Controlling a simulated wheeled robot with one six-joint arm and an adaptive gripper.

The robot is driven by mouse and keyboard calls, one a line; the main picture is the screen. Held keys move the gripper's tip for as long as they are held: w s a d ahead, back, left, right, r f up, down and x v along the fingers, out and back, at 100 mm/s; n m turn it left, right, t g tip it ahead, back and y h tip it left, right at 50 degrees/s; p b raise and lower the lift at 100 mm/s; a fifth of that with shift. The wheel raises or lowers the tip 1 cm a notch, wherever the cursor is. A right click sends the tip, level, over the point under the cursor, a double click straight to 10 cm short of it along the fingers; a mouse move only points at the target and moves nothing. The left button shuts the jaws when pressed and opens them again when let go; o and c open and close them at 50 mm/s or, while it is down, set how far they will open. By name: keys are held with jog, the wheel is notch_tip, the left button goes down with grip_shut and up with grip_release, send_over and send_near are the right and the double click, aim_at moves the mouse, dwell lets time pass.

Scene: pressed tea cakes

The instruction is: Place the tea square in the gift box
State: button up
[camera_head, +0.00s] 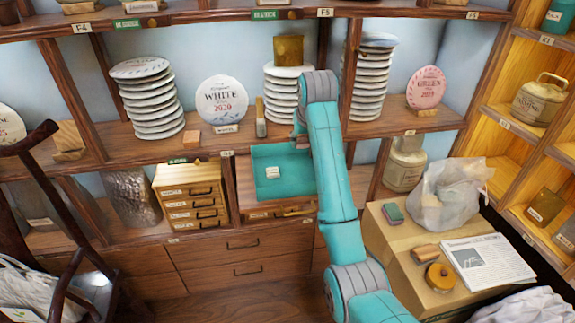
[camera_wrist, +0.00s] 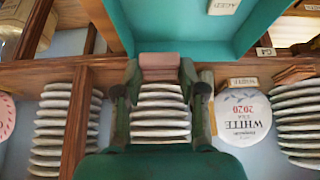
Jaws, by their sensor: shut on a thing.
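My gripper (camera_wrist: 160,72) is shut on a pinkish-brown block, the tea square (camera_wrist: 158,61), which sits between its two fingertips in the wrist view. The teal gift box (camera_wrist: 150,40) is open just beyond the fingertips, and the block overlaps its near edge in that view; I cannot tell the height between them. In the head view the gift box (camera_head: 270,155) lies on the shelf left of my forearm. A small pale labelled piece (camera_head: 273,172) lies in it. My gripper (camera_head: 301,142) is mostly hidden behind my arm in the head view.
Stacks of wrapped tea cakes (camera_head: 150,100) and a white round cake (camera_head: 222,103) line the shelf. A small wooden drawer chest (camera_head: 190,195) stands left of the box. A carton (camera_head: 400,270) with a plastic bag (camera_head: 448,190) and newspaper (camera_head: 488,262) stands at right.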

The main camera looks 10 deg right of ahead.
aim_at(301, 171)
notch_tip(301, 171, down, 10)
jog(key=shift+r, duration=0.1)
dwell(0.4)
jog(key=shift+f, duration=0.2)
jog(key=o, duration=0.8)
jog(key=shift+c, duration=0.2)
jog(key=v, duration=1.2)
jog(key=shift+r, duration=0.15)
